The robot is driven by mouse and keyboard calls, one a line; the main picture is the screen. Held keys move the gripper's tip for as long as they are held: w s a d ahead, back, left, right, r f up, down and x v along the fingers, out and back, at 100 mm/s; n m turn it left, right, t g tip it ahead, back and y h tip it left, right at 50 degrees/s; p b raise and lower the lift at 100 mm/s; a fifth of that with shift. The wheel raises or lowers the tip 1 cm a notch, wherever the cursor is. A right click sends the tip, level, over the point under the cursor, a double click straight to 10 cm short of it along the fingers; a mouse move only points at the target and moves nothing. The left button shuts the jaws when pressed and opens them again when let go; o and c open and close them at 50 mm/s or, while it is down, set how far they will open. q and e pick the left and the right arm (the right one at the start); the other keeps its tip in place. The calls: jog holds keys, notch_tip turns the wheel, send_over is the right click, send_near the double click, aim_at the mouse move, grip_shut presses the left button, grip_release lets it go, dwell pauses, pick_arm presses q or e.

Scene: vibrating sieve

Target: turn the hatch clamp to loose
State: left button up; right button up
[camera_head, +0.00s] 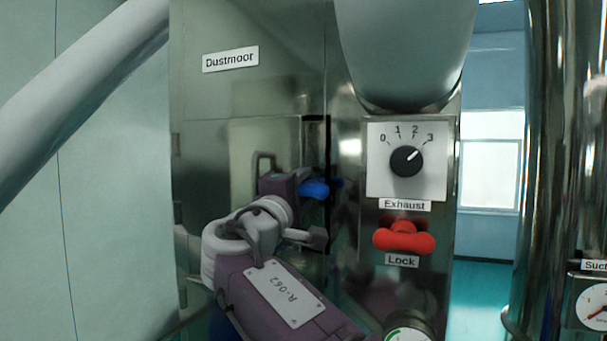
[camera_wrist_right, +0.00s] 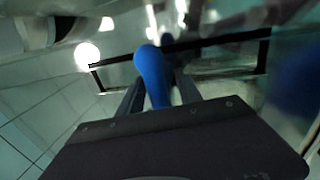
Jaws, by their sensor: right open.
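The hatch clamp appears to be the blue handle (camera_head: 314,189) on the steel cabinet front, beside the dark-edged hatch panel. My right gripper (camera_head: 302,188) is at this handle, with its dark palm just left of it. In the right wrist view the blue handle (camera_wrist_right: 152,70) stands between the two dark fingers of the open gripper (camera_wrist_right: 160,88). I cannot tell whether either finger touches it. The clamp's base is partly hidden by my gripper and wrist. My left gripper is not in view.
Right of the hatch are a dial (camera_head: 406,161) marked 0 to 3, labelled Exhaust, and a red Lock handle (camera_head: 404,238). A gauge (camera_head: 409,335) sits below them. The Dustmoor plate (camera_head: 230,59) is above. A steel pipe (camera_head: 555,150) stands at the right.

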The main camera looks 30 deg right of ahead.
jog(key=shift+w+d+r, duration=0.15)
jog(key=shift+w+d, duration=0.25)
jog(key=shift+w, duration=0.15)
jog(key=shift+s+r, duration=0.15)
jog(key=shift+s, duration=0.65)
jog(key=shift+s+d, duration=0.1)
jog(key=shift+c, duration=1.2)
jog(key=c, duration=0.5)
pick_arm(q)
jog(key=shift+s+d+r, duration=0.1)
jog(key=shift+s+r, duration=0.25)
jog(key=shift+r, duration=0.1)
pick_arm(e)
jog(key=shift+w+r, duration=0.1)
jog(key=shift+w, duration=0.1)
grip_shut()
